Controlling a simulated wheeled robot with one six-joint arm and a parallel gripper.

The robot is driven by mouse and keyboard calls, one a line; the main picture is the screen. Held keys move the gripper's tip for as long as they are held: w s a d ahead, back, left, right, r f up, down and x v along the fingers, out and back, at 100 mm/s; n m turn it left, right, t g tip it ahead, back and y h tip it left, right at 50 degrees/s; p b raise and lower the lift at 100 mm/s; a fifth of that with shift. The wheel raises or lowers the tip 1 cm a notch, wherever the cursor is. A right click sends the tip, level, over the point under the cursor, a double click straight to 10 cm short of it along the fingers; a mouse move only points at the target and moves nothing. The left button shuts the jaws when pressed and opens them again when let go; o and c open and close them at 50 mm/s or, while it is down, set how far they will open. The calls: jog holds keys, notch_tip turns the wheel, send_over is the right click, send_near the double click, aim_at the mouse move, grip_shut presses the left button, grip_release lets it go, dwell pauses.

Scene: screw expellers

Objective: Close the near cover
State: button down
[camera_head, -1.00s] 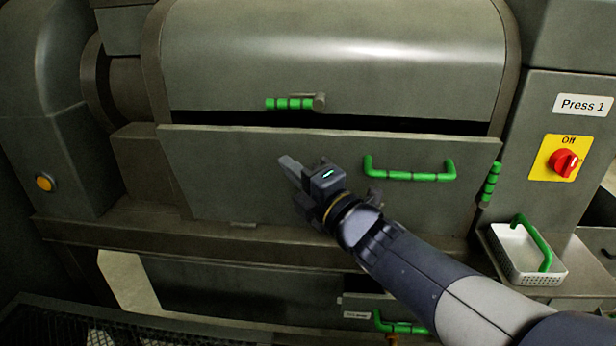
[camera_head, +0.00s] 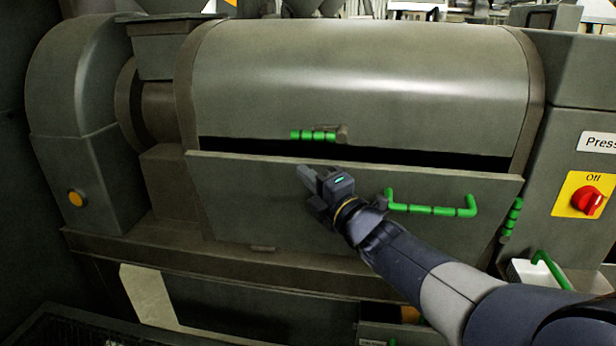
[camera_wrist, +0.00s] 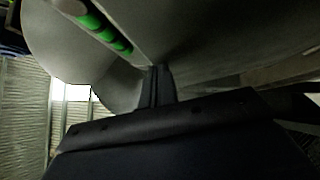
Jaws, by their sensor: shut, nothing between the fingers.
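The near cover (camera_head: 270,205) is a flat grey panel with a green bar handle (camera_head: 431,209). It stands ajar, its top edge tilted out from the machine, with a dark gap (camera_head: 430,157) above it. My gripper (camera_head: 303,172) is shut and empty. In the head view it overlaps the cover just below its top edge, left of the handle; whether it touches cannot be told. In the wrist view the closed fingers (camera_wrist: 158,86) point toward a grey surface, and a green grip (camera_wrist: 105,28) shows at upper left.
The rounded upper housing (camera_head: 360,85) bears a green latch grip (camera_head: 313,135). Another green grip (camera_head: 511,217) is at the cover's right side. A red switch (camera_head: 587,201) on a yellow plate and a white basket (camera_head: 525,272) stand right. A ledge (camera_head: 180,250) runs below the cover.

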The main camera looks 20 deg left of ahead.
aim_at(316, 167)
jog(key=p, duration=0.1)
jog(key=w+p, duration=0.1)
jog(key=w+r+p, duration=0.1)
jog(key=shift+w+a+r+m+g+h, duration=0.1)
jog(key=shift+w+a+m+g+h, duration=0.1)
jog(key=shift+a+m+g+h, duration=0.15)
jog(key=shift+w+a+m+p, duration=0.1)
jog(key=shift+w+m+p, duration=0.15)
jog(key=shift+w+p, duration=0.35)
